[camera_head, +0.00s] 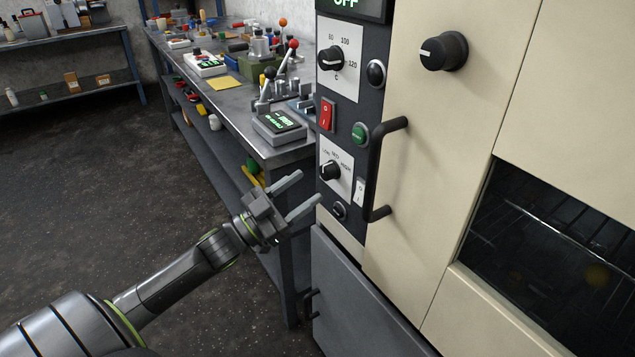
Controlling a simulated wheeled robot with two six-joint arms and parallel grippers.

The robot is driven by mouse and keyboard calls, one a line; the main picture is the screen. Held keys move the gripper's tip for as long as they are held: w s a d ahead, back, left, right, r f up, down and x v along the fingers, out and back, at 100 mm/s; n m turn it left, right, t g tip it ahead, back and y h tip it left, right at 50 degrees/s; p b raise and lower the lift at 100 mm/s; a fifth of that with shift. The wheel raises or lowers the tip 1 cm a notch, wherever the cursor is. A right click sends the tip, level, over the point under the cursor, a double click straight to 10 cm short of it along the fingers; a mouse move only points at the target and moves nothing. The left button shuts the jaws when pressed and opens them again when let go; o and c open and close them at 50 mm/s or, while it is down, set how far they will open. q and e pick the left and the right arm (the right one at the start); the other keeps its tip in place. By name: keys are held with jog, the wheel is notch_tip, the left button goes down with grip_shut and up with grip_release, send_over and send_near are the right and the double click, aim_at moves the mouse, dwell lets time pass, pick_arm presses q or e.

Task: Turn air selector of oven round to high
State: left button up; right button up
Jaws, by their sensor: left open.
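The oven (425,130) is a tall beige cabinet with a dark control panel on its left side. The air selector (330,170) is a black knob on a white plate low on the panel, with small labels LOW, MED and HIGH above it. Its pointer is too small to read surely. My left gripper (304,191) is open and empty, to the left of and slightly below the selector. Its fingers point right toward the panel and it appears apart from the knob. My right gripper is not in view.
A black door handle (382,170) sticks out right of the selector. Above are a red switch (327,114), a green button (359,133) and a temperature knob (331,57). A cluttered metal workbench (292,155) stands behind my left gripper. The floor at left is clear.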

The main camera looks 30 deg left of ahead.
aim_at(323, 175)
pick_arm(q)
jog(key=shift+w+d+r, duration=0.3)
jog(key=shift+w, duration=0.3)
jog(key=shift+w+d+r, duration=0.15)
jog(key=shift+w+r, duration=0.05)
jog(key=shift+w, duration=0.15)
jog(key=shift+x, duration=1.05)
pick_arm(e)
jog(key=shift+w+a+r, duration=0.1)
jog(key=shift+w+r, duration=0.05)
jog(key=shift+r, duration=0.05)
pick_arm(q)
jog(key=shift+c, duration=0.3)
jog(key=c, duration=0.9)
